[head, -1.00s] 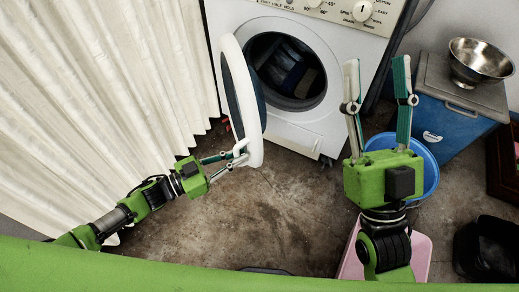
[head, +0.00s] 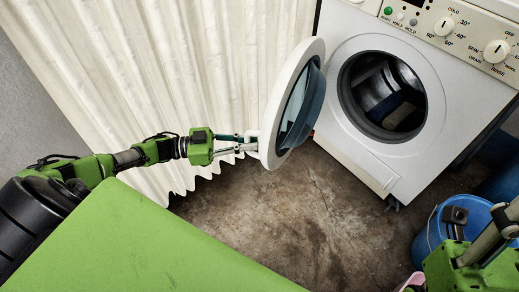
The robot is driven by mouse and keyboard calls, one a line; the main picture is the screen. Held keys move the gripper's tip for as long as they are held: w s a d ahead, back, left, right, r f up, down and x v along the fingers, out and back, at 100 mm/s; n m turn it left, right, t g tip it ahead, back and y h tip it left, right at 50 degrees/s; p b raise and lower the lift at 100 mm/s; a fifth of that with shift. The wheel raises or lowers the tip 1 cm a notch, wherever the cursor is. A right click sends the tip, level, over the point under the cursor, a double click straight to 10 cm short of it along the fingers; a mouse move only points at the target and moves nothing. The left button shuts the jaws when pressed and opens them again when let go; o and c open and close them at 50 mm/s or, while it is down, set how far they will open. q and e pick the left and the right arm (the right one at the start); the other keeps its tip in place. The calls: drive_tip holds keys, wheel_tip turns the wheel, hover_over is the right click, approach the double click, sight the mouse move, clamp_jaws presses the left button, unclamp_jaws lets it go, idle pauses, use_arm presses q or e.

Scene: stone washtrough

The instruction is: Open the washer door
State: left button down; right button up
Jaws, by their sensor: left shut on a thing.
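The white washer (head: 475,100) stands at the upper right, its round dark drum opening uncovered with cloth inside. Its round door (head: 272,105), with a white rim and dark glass, stands swung out to the left of the opening. My left gripper (head: 252,143) is shut on the lower left part of the door's rim. My right gripper shows only in part at the lower right corner, its green body (head: 460,268) cut off by the picture's edge. Its fingertips cannot be made out.
A pale pleated curtain (head: 170,70) hangs behind my left arm and the door. A blue bucket (head: 428,235) stands on the floor beside my right gripper. Bare brown floor (head: 290,215) lies in front of the washer.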

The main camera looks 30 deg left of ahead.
use_arm(q)
drive_tip(key=shift+a+f, duration=0.1)
drive_tip(key=shift+a, duration=0.55)
drive_tip(key=c, duration=2.1)
unclamp_jaws()
approach(265, 115)
drive_tip(key=w+d, duration=0.1)
drive_tip(key=w+d+f, duration=0.1)
drive_tip(key=w+d, duration=0.1)
drive_tip(key=shift+w+f, duration=0.1)
drive_tip(key=shift+d, duration=0.1)
